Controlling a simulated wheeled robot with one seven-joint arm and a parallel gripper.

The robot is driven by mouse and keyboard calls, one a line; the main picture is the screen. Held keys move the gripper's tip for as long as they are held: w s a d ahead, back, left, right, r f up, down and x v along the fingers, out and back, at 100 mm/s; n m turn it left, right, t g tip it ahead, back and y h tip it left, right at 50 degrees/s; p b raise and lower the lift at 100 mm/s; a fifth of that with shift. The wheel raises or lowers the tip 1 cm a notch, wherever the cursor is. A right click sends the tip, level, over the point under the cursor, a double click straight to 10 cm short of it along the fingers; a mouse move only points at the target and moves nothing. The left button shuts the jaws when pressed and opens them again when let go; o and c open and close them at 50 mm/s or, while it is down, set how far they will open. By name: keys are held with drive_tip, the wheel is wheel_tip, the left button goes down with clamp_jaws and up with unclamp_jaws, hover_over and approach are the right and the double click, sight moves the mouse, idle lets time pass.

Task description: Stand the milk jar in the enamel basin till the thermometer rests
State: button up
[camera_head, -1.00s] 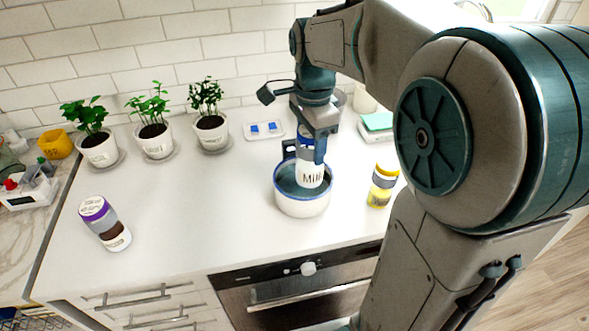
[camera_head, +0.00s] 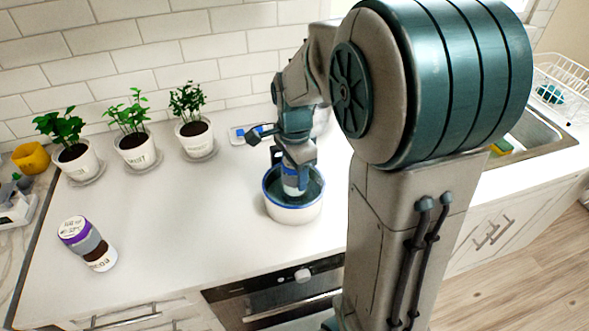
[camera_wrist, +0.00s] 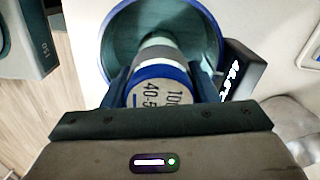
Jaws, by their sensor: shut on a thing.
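The milk jar (camera_head: 293,187), pale with a blue-edged lid, is upright inside the enamel basin (camera_head: 293,213). The basin is white outside with a blue rim and teal inside. My gripper (camera_head: 297,165) is shut on the jar near its top; in the wrist view the fingers flank the lid (camera_wrist: 155,92). The basin's blue rim (camera_wrist: 212,28) surrounds the jar there. The jar's base is hidden, so contact with the basin floor cannot be told. A dark device with lit white marks (camera_wrist: 236,80), perhaps the thermometer, is at the rim; its reading is unclear.
Several potted plants (camera_head: 137,148) line the wall beside a small white tray (camera_head: 247,134). My arm covers the counter right of the basin. A sink (camera_head: 541,133) is farther right. The middle-left counter is clear.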

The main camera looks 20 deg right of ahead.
drive_tip(key=shift+f, duration=0.15)
drive_tip(key=o, duration=1.1)
drive_tip(key=shift+o, duration=0.2)
